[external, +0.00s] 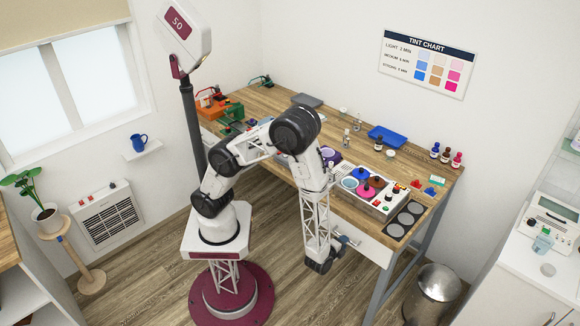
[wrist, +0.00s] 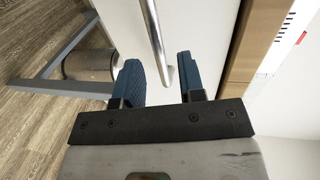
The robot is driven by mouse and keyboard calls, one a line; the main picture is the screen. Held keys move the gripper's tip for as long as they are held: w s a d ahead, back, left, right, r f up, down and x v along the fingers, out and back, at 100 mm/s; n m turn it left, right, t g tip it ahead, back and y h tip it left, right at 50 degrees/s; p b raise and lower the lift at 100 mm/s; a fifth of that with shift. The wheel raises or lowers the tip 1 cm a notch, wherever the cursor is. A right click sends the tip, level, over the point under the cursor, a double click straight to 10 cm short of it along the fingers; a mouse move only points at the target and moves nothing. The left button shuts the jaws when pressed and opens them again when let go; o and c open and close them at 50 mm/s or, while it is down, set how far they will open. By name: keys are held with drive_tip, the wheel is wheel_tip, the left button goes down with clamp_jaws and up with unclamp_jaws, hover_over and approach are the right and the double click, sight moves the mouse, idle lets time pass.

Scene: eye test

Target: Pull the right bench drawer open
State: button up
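The right bench drawer has a white front (external: 368,242) below the bench top and looks closed; it also fills the upper middle of the wrist view (wrist: 205,25). Its silver bar handle (wrist: 156,30) runs down the wrist view and ends between the fingertips. My gripper (wrist: 159,62) has two blue fingers standing apart, one on each side of the handle's end, with a visible gap on both sides. In the external view my gripper (external: 345,240) is at the drawer front, and the handle is mostly hidden there.
A grey bench leg (external: 383,285) and a metal bin (external: 433,290) stand right of the gripper. The floor before the drawer is clear.

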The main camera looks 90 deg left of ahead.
drive_tip(key=shift+x, duration=1.75)
clamp_jaws()
